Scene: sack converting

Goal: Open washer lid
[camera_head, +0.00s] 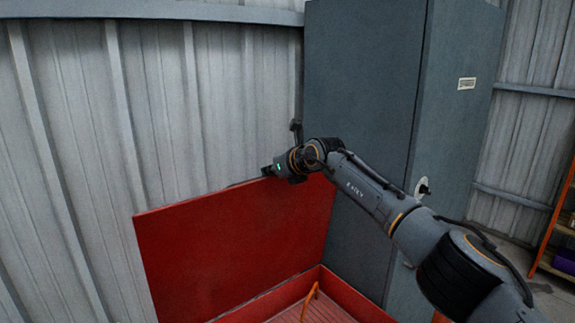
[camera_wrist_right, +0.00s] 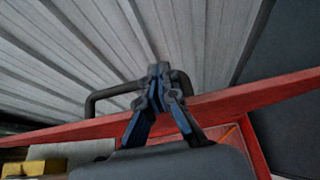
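The red washer lid (camera_head: 235,245) stands raised, close to upright, in front of the corrugated wall. The red washer tub (camera_head: 350,292) below it shows an open top with a slatted inside. My right gripper (camera_head: 268,171) is at the lid's top edge. In the right wrist view, the blue fingers of my right gripper (camera_wrist_right: 158,80) come together on the black lid handle (camera_wrist_right: 108,93), a bar that sticks out past the lid edge (camera_wrist_right: 255,92). The fingertips hide the middle of the handle. My left gripper is not in view.
A tall grey cabinet (camera_head: 362,70) stands right behind the washer, close to my right arm. The corrugated metal wall (camera_head: 80,130) is close behind the lid. An orange curved piece (camera_head: 309,300) rises in the tub. Orange shelving (camera_head: 553,225) stands at far right.

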